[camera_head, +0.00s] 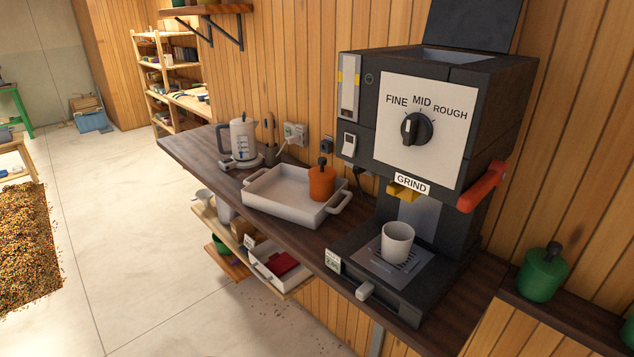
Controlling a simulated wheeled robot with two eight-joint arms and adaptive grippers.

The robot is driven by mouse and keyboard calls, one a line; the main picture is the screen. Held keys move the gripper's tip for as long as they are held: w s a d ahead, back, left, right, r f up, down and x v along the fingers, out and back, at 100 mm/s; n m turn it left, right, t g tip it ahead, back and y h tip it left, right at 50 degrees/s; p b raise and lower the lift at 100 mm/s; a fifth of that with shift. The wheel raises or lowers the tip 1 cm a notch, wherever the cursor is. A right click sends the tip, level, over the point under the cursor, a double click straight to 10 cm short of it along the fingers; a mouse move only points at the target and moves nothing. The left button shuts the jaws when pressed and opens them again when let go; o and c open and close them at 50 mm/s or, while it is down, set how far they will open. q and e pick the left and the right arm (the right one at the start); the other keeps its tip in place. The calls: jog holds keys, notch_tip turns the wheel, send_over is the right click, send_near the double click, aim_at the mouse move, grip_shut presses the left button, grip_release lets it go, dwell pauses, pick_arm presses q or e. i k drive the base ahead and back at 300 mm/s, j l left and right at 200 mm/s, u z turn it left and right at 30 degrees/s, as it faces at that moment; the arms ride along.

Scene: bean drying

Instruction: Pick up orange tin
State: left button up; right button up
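An orange tin (321,183) with a dark knob on top stands upright at the right end of a white tray (262,208) on the dark wooden counter. It looks to be inside the tray, near the tray's right handle. The black grinder stands to its right and does not cover it. Neither of my grippers shows in the head view.
The black grinder (425,130) with a red lever (483,187) holds a white cup (397,242). A kettle (239,139) stands left of the tray. A green tin (542,272) sits far right. A shelf with a white bin (272,268) hangs below the counter. The floor at left is partly clear.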

aim_at(319, 192)
jog(key=i+j+z, duration=0.1)
jog(key=z, duration=0.3)
jog(key=j+z, duration=0.5)
jog(key=z, duration=0.25)
jog(key=j+z, duration=0.25)
jog(key=z, duration=0.15)
jog(key=j+z, duration=0.1)
jog(key=j, duration=0.4)
jog(key=k+j+z, duration=0.1)
jog(key=j, duration=0.4)
jog(key=k+j+z, duration=0.1)
jog(key=j, duration=0.4)
jog(key=k+j+z, duration=0.1)
jog(key=j, duration=0.35)
jog(key=k+j+z, duration=0.1)
jog(key=j, duration=0.4)
